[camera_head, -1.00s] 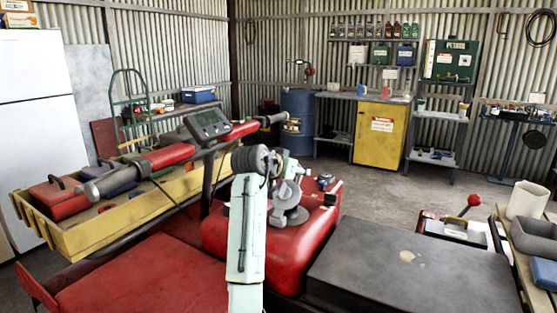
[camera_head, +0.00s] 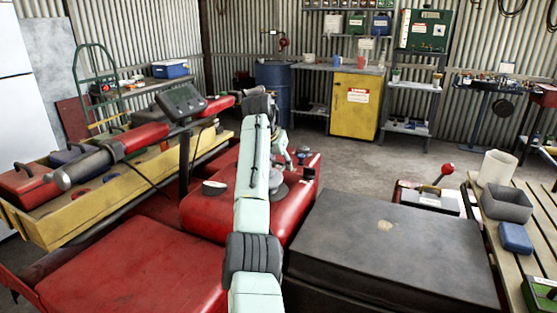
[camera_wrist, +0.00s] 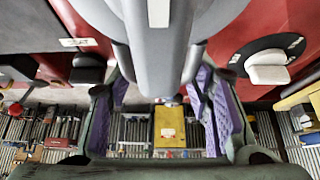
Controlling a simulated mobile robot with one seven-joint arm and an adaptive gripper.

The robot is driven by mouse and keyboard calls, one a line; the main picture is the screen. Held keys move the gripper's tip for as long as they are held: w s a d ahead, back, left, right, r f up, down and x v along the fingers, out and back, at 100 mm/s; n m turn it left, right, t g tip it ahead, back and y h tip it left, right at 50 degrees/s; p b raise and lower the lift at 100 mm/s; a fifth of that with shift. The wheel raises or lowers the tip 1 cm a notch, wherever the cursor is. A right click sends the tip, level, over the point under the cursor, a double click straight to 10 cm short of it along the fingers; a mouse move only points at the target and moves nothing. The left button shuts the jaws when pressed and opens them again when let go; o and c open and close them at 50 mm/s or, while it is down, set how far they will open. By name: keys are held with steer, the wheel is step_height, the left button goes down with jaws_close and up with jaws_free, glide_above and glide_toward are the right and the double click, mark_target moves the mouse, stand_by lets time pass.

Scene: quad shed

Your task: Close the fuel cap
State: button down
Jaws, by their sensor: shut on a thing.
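The grey fuel cap (camera_head: 279,191) sits on top of the red tank (camera_head: 215,215), mostly hidden behind my arm in the head view. In the wrist view the cap (camera_wrist: 165,60) fills the top middle, with its raised grip pointing down between my fingers. My gripper (camera_wrist: 165,97) is shut on this grip, with purple pads on both sides. In the head view my gripper (camera_head: 288,160) is over the cap and partly hidden by my arm. Whether the cap is fully seated or turned tight cannot be told.
A black dial with a white knob (camera_wrist: 268,66) is beside the cap on the red body. The handlebar (camera_head: 120,150) and yellow rack (camera_head: 70,222) are at the left. The dark seat (camera_head: 395,245) is at the right. A slatted bench (camera_head: 505,235) stands far right.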

steer(key=shift+s+a+f, duration=0.1)
steer(key=shift+a+f, duration=0.1)
steer(key=shift+f, duration=0.2)
steer(key=c, duration=1.2)
jaws_free()
steer(key=shift+c, duration=0.2)
steer(key=shift+o, duration=0.9)
steer(key=shift+a+r, duration=0.1)
steer(key=shift+r, duration=0.1)
steer(key=shift+s+r, duration=0.1)
steer(key=shift+r, duration=0.2)
steer(key=v, duration=1.1)
steer(key=shift+r, duration=0.25)
